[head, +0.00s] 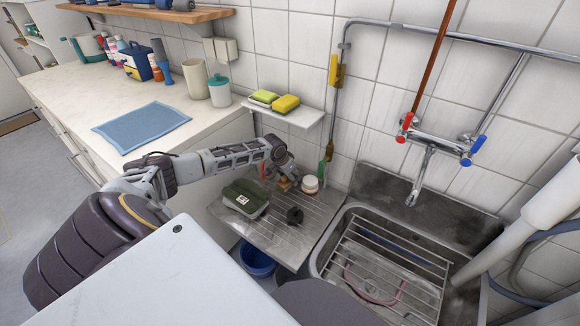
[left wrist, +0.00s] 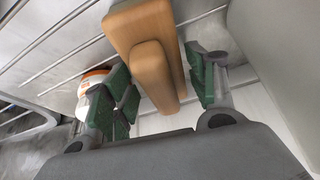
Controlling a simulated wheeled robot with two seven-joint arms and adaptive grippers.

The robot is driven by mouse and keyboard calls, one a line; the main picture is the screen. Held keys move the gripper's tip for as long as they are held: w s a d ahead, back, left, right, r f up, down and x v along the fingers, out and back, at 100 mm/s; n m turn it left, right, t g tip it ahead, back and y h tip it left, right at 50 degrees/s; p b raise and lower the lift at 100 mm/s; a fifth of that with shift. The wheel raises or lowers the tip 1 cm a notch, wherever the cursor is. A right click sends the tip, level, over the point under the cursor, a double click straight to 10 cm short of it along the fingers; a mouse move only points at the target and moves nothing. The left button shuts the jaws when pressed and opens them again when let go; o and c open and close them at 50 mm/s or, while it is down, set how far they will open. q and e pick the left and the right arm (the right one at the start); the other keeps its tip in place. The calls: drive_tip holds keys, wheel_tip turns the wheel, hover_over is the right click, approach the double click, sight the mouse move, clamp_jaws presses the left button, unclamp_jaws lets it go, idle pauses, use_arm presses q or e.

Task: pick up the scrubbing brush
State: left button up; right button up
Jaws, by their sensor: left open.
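The scrubbing brush (left wrist: 150,60) shows in the left wrist view as a wooden block with rounded edges. My left gripper (left wrist: 165,90) is open, with its green-padded fingers on either side of the wood. A gap shows between the wood and the left finger; the right finger is very close to it, and I cannot tell whether they touch. In the head view the left gripper (head: 286,179) is over the back of the metal drainboard (head: 305,222) and hides most of the brush (head: 283,186). The bristles are not visible. My right gripper is out of view.
A white tub (head: 310,184) stands close beside the left gripper. A dark green box (head: 245,197) and a black stopper-like object (head: 294,215) are nearer on the drainboard. The sink (head: 385,265) with a wire rack lies right. A shelf (head: 290,113) with sponges is above.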

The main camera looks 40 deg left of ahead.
use_arm(q)
drive_tip(key=c, duration=0.8)
drive_tip(key=shift+c, duration=0.2)
drive_tip(key=shift+r, duration=0.1)
